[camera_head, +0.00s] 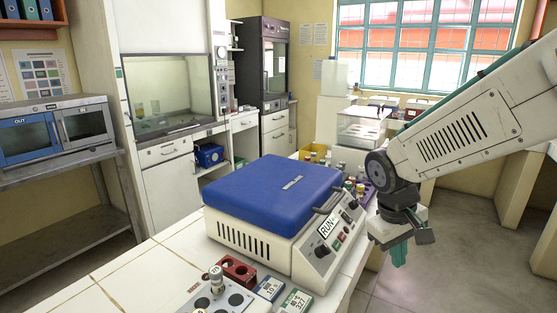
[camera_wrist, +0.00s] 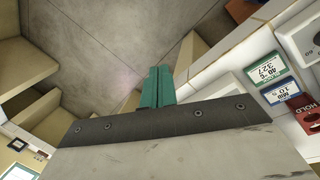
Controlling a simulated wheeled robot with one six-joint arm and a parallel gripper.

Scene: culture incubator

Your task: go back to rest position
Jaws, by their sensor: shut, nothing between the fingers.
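My gripper (camera_head: 399,254) hangs at the end of my arm on the right of the head view, pointing down. Its green fingers are together and empty. In the wrist view the gripper (camera_wrist: 157,75) shows its shut green fingers over the grey floor. It is apart from the bench, just off the right front of the blue-lidded machine (camera_head: 275,187), whose lid is shut. That machine has a RUN label and knobs on its sloped front panel.
The white bench (camera_head: 126,271) carries a red rack (camera_head: 238,270), a device holding a capped vial (camera_head: 216,276) and small display boxes (camera_head: 295,302). Bottles and a clear box (camera_head: 362,128) stand behind the machine. Floor at right is free.

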